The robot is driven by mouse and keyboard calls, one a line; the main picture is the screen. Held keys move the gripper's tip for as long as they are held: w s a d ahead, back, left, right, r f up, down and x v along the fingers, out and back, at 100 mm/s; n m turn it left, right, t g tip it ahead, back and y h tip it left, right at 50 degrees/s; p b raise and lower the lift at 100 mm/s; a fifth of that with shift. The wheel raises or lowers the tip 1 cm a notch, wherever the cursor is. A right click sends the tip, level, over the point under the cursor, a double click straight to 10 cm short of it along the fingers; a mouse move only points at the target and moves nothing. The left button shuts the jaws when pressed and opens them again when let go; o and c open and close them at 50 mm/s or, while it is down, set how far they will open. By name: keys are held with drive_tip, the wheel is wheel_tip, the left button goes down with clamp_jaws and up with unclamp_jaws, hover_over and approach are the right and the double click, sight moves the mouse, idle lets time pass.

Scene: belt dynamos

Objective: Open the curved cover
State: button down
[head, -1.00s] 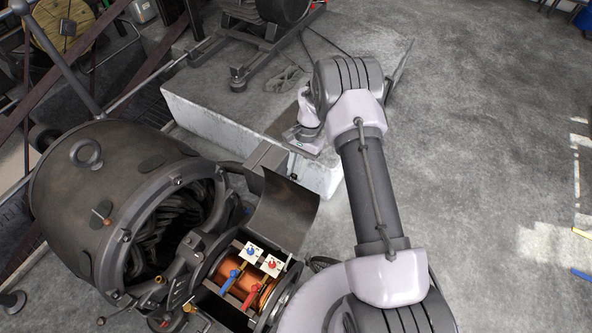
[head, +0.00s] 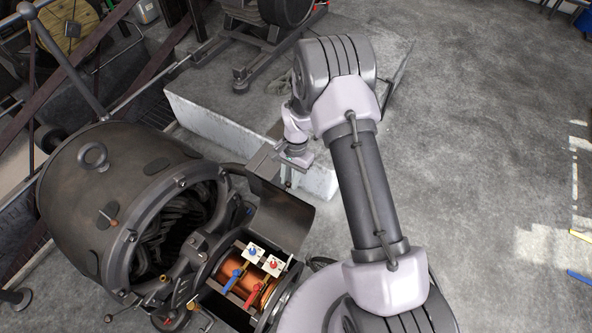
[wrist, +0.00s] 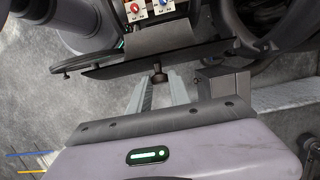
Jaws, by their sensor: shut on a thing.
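The curved cover (head: 277,217) is a dark grey, bent metal sheet. It stands swung up from the opening at the dynamo's end, tilted back toward the concrete block. In the wrist view the cover (wrist: 150,60) shows as a dark plate with a thin edge across the upper middle. A small brownish knob (wrist: 157,73) sticks out from it. My gripper (wrist: 160,84) has its two pale fingers shut on this knob. In the head view my gripper (head: 286,174) is at the cover's far upper edge, partly hidden by my wrist.
The opening shows a copper drum (head: 250,284) with blue and red handles (head: 251,298). The big dark dynamo housing (head: 85,190) stands at left. A low concrete block (head: 215,118) lies behind the cover. Open concrete floor (head: 480,150) spreads to the right.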

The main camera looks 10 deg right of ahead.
drive_tip(key=shift+s+a+r+t, duration=0.3)
drive_tip(key=shift+s+a+r, duration=0.1)
drive_tip(key=shift+s+a, duration=0.15)
drive_tip(key=c, duration=1.2)
unclamp_jaws()
drive_tip(key=shift+c, duration=0.2)
wheel_tip(320, 180, up, 17)
drive_tip(key=w+d+p, duration=0.2)
drive_tip(key=p, duration=0.3)
